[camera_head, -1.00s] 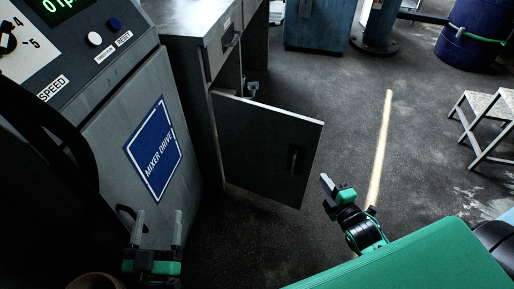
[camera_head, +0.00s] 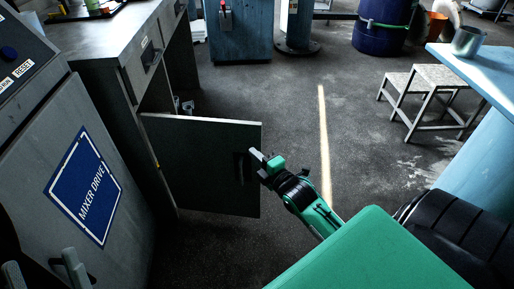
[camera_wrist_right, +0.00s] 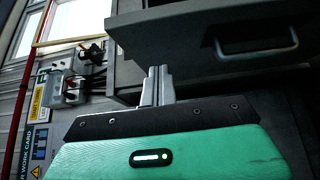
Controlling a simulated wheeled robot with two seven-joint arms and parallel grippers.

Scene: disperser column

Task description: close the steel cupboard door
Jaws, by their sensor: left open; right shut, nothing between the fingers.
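The grey steel cupboard door (camera_head: 190,170) stands wide open in the head view, hinged on its left side to the steel cupboard (camera_head: 118,72). A dark handle (camera_head: 239,168) is near its free edge. My right gripper (camera_head: 256,160) is shut and empty. Its fingertips overlap the door's free edge near the handle; I cannot tell whether they touch. In the right wrist view its shut fingers (camera_wrist_right: 157,86) point up at a dark panel with a bar handle (camera_wrist_right: 257,45). My left gripper (camera_head: 45,272) is open at the bottom left, before the mixer drive cabinet, partly cut off.
The mixer drive cabinet (camera_head: 40,150) stands left of the cupboard. A step stool (camera_head: 430,92) and a blue table (camera_head: 482,75) are at the right. A blue drum (camera_head: 380,25) stands at the back.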

